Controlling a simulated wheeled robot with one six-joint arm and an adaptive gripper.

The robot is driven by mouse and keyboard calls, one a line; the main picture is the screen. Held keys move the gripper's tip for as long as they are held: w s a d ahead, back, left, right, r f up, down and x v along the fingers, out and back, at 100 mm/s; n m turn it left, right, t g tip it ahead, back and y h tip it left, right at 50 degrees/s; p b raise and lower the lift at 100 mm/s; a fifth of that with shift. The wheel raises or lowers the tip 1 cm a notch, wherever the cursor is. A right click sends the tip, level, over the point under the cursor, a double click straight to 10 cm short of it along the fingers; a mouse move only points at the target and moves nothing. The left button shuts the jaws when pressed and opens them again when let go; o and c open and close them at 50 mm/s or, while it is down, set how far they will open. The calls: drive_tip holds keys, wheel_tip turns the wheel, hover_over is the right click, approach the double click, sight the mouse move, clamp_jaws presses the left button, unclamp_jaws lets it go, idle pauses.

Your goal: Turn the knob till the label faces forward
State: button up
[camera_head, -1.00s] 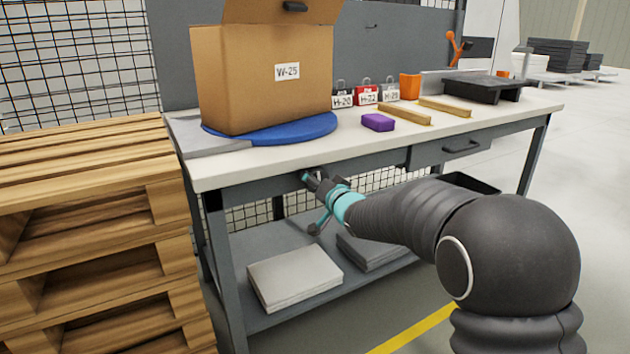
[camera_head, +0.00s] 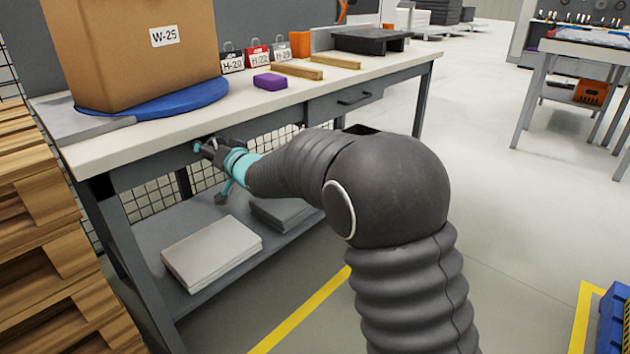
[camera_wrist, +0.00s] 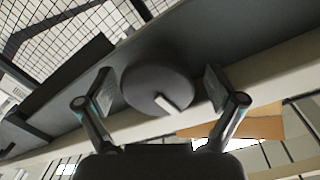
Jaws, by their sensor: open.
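A dark round knob (camera_wrist: 150,85) with a white mark sits on the grey front rail under the tabletop in the wrist view. My gripper (camera_wrist: 160,88) is open, with one finger on each side of the knob; I cannot tell whether either finger touches it. In the head view my gripper (camera_head: 203,146) is at the rail below the turntable and hides the knob. A brown cardboard box (camera_head: 115,60) stands on the blue turntable (camera_head: 190,98).
Wooden pallets (camera_head: 45,260) stand close at the left. Open floor lies to the right.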

drive_tip(key=n+b, duration=0.1)
drive_tip(key=b, duration=0.1)
drive_tip(key=f+n+b, duration=0.1)
drive_tip(key=n+b, duration=0.1)
drive_tip(key=b, duration=0.1)
drive_tip(key=n+t+b, duration=0.1)
drive_tip(key=n+b, duration=0.3)
drive_tip(key=b, duration=0.2)
drive_tip(key=shift+w+d, duration=0.1)
drive_tip(key=r+v, duration=0.1)
drive_tip(key=v, duration=1.3)
drive_tip(key=s+d+m+h+p, duration=0.1)
drive_tip(key=d+h, duration=0.3)
drive_tip(key=d, duration=0.5)
drive_tip(key=s+d+m+h+p, duration=0.2)
drive_tip(key=s+d+m+h, duration=0.1)
drive_tip(key=d, duration=0.7)
drive_tip(key=shift+f+m+t+h, duration=0.2)
drive_tip(key=shift+m+t+h, duration=0.1)
drive_tip(key=shift+m+h, duration=0.3)
drive_tip(key=shift+a+p, duration=0.1)
drive_tip(key=shift+p, duration=0.2)
